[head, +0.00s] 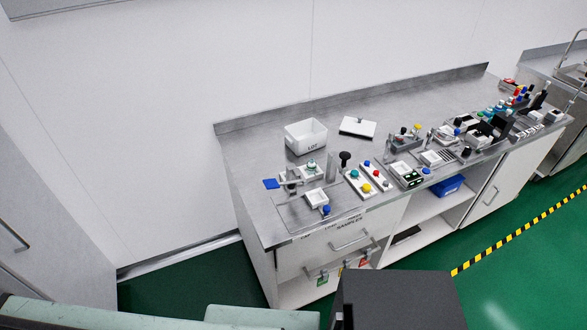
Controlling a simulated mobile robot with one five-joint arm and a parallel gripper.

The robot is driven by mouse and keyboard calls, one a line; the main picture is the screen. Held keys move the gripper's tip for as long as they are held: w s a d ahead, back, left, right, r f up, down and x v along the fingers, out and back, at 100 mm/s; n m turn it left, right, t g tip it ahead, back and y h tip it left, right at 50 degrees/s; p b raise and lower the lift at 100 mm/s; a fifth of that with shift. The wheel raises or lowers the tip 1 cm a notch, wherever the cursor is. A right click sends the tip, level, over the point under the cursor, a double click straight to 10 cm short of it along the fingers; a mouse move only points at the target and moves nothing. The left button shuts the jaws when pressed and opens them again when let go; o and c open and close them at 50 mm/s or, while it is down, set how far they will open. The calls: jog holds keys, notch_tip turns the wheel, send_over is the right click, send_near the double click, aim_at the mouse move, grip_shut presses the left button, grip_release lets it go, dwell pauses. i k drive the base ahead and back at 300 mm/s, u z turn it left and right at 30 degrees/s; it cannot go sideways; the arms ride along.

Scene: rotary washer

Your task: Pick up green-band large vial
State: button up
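No vial with a green band can be made out for certain at this distance. Several small items with coloured tops, some of them green-teal, stand in a cluster (497,106) at the far right end of the steel bench (262,168). Another green-teal top (312,164) shows on a small white unit near the left end of the bench. A further green-teal knob (355,174) sits on a white panel beside it. My gripper is not in view.
A white open box marked LOT (306,137) and a flat white tray (358,127) stand toward the back of the bench. A blue bin (447,185) is on the shelf below. Yellow-black tape (520,229) crosses the green floor, which is open at right.

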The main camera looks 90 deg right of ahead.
aim_at(311, 166)
jog(key=z, duration=0.65)
jog(key=i, duration=1)
jog(key=z, duration=0.8)
jog(key=k, duration=0.85)
jog(key=z, duration=0.2)
jog(key=i, duration=0.85)
jog(key=u, duration=0.05)
